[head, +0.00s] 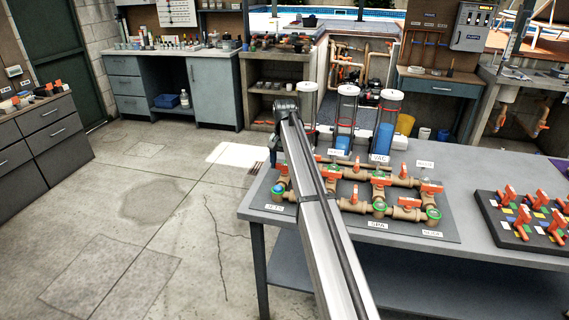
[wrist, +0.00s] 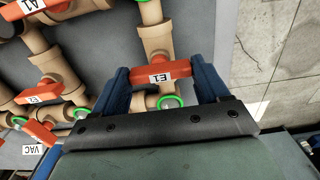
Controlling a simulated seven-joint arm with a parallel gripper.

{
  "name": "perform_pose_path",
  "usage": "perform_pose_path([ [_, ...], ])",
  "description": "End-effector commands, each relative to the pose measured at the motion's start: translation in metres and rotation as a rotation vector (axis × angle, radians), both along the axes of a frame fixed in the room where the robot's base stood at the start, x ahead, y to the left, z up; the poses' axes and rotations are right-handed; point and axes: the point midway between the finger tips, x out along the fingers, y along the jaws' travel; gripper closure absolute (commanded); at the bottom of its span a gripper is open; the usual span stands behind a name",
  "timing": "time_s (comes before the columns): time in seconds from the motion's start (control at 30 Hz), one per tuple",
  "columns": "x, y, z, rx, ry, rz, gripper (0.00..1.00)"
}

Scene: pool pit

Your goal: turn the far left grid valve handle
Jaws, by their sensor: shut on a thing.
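The grid of tan pipes with orange valve handles lies on a dark board (head: 448,229) on the grey table. At its far left end, my arm covers much of the valve, and my gripper (head: 273,158) is down over it. In the wrist view the orange handle labelled E1 (wrist: 178,69) lies crosswise to its tan pipe (wrist: 157,38). My gripper (wrist: 157,76) has a blue finger at each end of this handle and is shut on it. A green ring (wrist: 168,101) shows just below the handle. The fingertips are hidden in the head view.
Neighbouring orange handles E2 (wrist: 45,89) and A1 (wrist: 28,9) lie to the left in the wrist view. Three clear cylinders with blue, one being (head: 386,125), stand behind the grid. Another valve board (head: 515,236) sits at right. Open floor (head: 150,220) lies left of the table.

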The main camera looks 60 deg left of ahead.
Motion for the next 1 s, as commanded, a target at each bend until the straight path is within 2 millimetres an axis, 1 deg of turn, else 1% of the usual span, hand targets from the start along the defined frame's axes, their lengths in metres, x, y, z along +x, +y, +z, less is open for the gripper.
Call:
perform_pose_path([
  [0.37,0.0003,0.0003,0.0005,0.001,-0.001,-0.007,0.56],
  [0.4,0.0003,0.0003,0.0005,0.001,-0.001,-0.007,0.22],
  [0.63,0.0001,0.0001,0.0003,0.001,-0.001,-0.005,0.0],
  [0.87,0.0001,0.0001,0.0006,0.0,0.0,-0.005,0.0],
  [1.0,0.0002,0.0005,0.0084,0.001,-0.001,-0.004,0.0],
])
